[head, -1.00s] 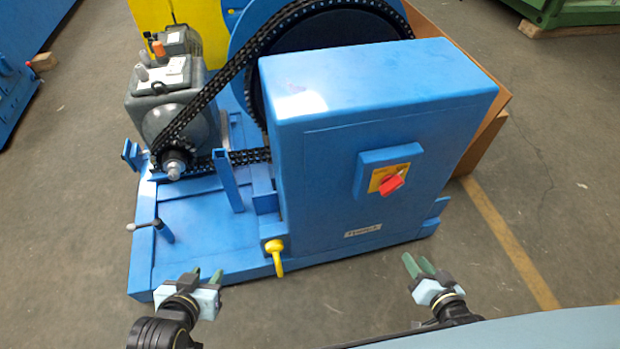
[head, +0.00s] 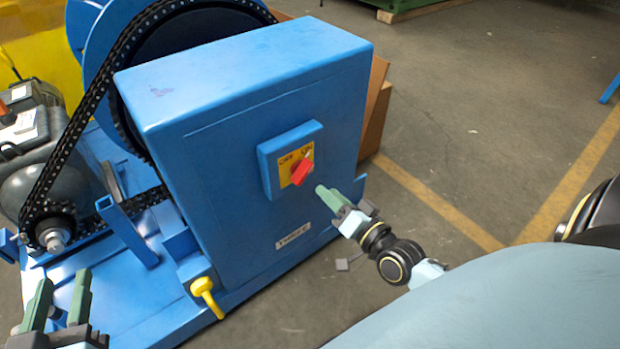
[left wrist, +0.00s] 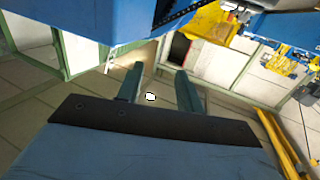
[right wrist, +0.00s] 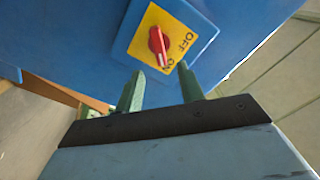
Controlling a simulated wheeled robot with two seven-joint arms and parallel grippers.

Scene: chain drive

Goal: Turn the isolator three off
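The red isolator knob (head: 301,172) sits on a yellow plate (head: 286,163) in a blue switch box on the front of the blue cabinet (head: 225,120). The plate reads OFF and ON, and the knob's marked end points toward ON. A small label (head: 293,236) below seems to read THREE. My right gripper (head: 327,191) is open and empty, just in front of and below right of the switch. In the right wrist view the knob (right wrist: 158,42) shows beyond the fingertips, apart from them. My left gripper (head: 62,280) is open and empty at the lower left.
A yellow hook-shaped handle (head: 206,293) sticks out low on the cabinet's front left. The chain (head: 80,130) runs from a large wheel to a small sprocket by a grey motor at the left. Open floor (head: 450,130) lies to the right.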

